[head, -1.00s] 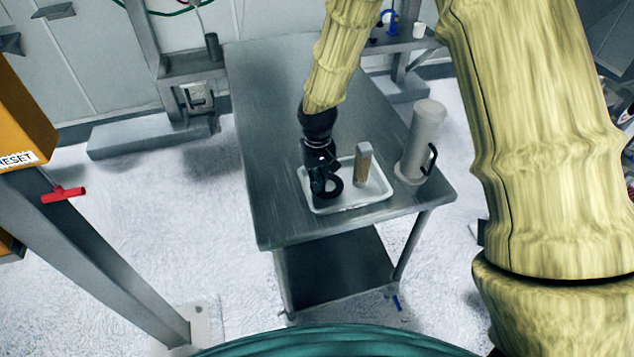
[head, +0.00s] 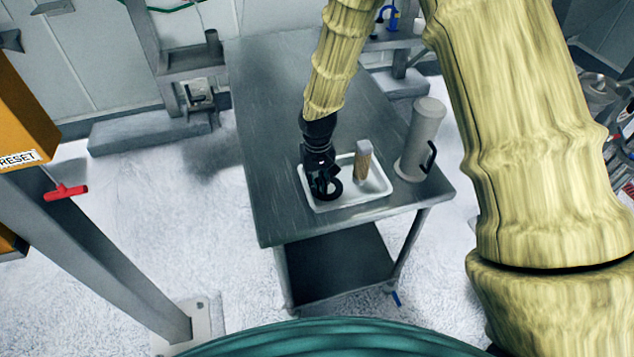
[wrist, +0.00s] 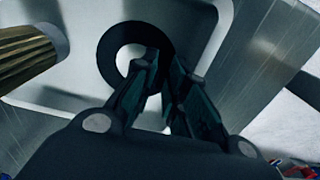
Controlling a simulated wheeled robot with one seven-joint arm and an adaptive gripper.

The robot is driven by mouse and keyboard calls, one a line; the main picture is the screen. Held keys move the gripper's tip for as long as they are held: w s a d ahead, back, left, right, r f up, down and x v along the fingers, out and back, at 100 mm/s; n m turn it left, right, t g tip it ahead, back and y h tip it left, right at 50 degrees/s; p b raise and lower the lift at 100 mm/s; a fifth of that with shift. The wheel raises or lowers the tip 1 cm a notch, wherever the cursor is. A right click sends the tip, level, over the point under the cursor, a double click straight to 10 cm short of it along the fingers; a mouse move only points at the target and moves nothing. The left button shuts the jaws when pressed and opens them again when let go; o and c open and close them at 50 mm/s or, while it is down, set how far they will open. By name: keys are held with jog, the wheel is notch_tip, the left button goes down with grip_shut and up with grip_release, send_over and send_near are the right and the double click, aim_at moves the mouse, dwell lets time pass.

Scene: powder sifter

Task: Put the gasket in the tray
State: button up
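The gasket is a flat black ring (head: 334,190), also seen in the wrist view (wrist: 122,53). It is at the fingertips of my gripper (head: 324,186), over the left part of the white tray (head: 374,188). In the wrist view, the fingers of my gripper (wrist: 166,62) are close together on the ring's right side, and its left part sticks out past them. The tray floor (wrist: 82,82) lies behind the ring. I cannot tell whether the ring touches the floor.
A tan brush-like block with a grey top (head: 363,162) stands in the tray, right of my gripper. A tall grey cylinder with a black handle (head: 420,135) stands on the metal table (head: 275,150) right of the tray. The table's left side is clear.

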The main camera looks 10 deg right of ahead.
notch_tip(320, 180, up, 12)
jog(key=b, duration=0.3)
jog(key=shift+r+b, duration=0.15)
jog(key=shift+b, duration=0.25)
dwell(0.5)
